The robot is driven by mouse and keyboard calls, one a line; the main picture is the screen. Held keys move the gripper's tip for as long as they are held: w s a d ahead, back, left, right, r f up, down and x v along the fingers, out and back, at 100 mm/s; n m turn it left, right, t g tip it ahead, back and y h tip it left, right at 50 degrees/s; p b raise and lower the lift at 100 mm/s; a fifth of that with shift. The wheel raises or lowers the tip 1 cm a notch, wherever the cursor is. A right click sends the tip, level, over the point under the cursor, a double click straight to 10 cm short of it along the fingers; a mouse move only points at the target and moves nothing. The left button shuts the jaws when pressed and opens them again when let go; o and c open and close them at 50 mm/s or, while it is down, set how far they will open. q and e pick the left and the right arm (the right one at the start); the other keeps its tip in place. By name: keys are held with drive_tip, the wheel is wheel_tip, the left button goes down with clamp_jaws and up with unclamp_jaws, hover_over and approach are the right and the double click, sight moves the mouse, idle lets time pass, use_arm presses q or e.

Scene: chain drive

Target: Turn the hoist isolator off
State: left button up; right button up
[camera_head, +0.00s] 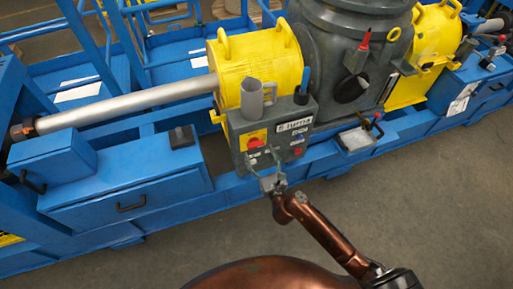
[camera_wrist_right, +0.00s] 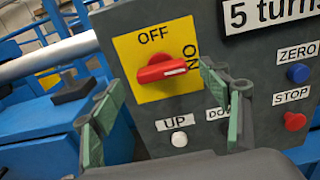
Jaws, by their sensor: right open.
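The hoist isolator is a red rotary knob (camera_wrist_right: 162,69) on a yellow plate (camera_wrist_right: 150,92) marked OFF at the top and ON at the right. The knob lies roughly level, its white mark toward ON. In the head view the red knob (camera_head: 256,143) sits on the front of a grey control box (camera_head: 237,150). My right gripper (camera_head: 272,183) is in front of the box's lower edge. In the right wrist view its green-padded fingers (camera_wrist_right: 163,98) are open and spread, with nothing between them touching the knob. My left gripper is out of view.
The box also has a "5 turns" label (camera_wrist_right: 273,12), a white UP button (camera_wrist_right: 179,139), a blue ZERO button (camera_wrist_right: 298,73) and a red STOP button (camera_wrist_right: 295,121). The DOWN label is partly hidden by my right finger. A blue frame (camera_head: 230,190) runs below the box; open floor (camera_head: 430,200) lies in front.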

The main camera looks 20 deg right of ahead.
sight(256, 147)
drive_tip(key=shift+w+f+b, duration=0.1)
drive_tip(key=shift+w+b, duration=0.25)
drive_tip(key=shift+w, duration=1.5)
drive_tip(key=shift+c, duration=0.7)
drive_tip(key=c, duration=1)
